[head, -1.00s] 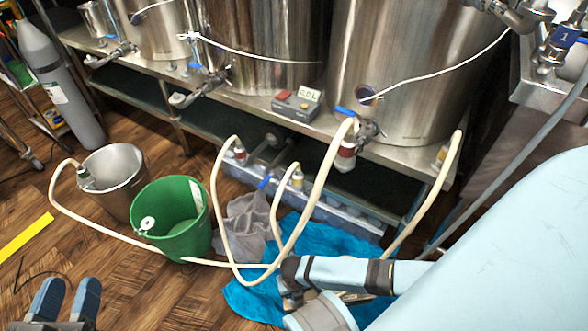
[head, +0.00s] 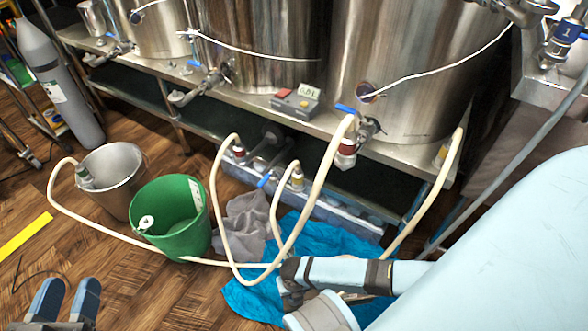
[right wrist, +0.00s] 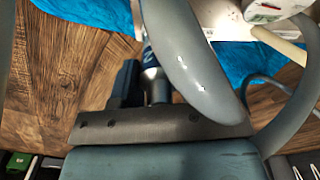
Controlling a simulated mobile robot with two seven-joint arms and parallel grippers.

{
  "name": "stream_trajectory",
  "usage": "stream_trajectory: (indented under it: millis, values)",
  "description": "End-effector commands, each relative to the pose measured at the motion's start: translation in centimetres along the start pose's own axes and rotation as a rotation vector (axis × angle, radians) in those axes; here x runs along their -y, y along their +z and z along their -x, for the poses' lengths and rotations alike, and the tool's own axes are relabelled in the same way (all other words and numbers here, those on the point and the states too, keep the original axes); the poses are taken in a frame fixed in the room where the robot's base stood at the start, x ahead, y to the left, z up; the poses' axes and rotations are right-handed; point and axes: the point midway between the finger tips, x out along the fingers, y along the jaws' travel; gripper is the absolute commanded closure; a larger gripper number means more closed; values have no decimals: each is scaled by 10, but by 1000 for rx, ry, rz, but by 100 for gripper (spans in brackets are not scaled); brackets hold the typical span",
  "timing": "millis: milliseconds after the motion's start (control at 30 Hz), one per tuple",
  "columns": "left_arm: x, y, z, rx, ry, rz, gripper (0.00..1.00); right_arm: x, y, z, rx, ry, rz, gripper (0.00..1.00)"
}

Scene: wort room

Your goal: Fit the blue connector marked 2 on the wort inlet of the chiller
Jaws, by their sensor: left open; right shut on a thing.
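In the right wrist view, my right gripper (right wrist: 150,92) is shut on a metal connector with a blue band (right wrist: 151,58). A pale mark shows on the band, and I can just make out a 2. A thick grey hose crosses in front and hides part of the connector and one finger. A silver metal edge (right wrist: 215,18) lies beyond, over blue cloth; I cannot tell if it is the chiller, and no wort inlet shows clearly. In the head view, my right arm's own links cover that spot. My left gripper (head: 67,290) is open and empty at the lower left.
Cream hoses loop across the floor beside a green bucket (head: 176,245) and a steel bucket (head: 108,210). A blue towel (head: 243,303) and grey cloth (head: 236,228) lie near my right arm. Steel kettles (head: 410,70) stand on the bench behind. A grey cylinder stands left.

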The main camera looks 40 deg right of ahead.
Motion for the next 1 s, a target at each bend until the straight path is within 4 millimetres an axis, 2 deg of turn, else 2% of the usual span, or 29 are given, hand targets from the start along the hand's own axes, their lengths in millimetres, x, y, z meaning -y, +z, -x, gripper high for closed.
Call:
stream_trajectory:
  millis: [667, 700, 800, 833, 1000]
  values:
    - [0, 11, 1, 2, 1, -2, 57, 0, 0, -14, 0, 0, 0, 89]
    - [0, 11, 1, 3, 1, -2, 57, 0, 0, -14, 1, 0, 0, 59]
    - [0, 11, 1, 3, 1, -2, 57, 0, 0, -14, 1, 0, 0, 36]
    - [0, 11, 1, 3, 1, -2, 57, 0, 0, -14, 0, 0, 0, 31]
    - [0, 10, 1, 2, 1, -2, 57, 0, 0, -14, 0, 0, 0, 31]
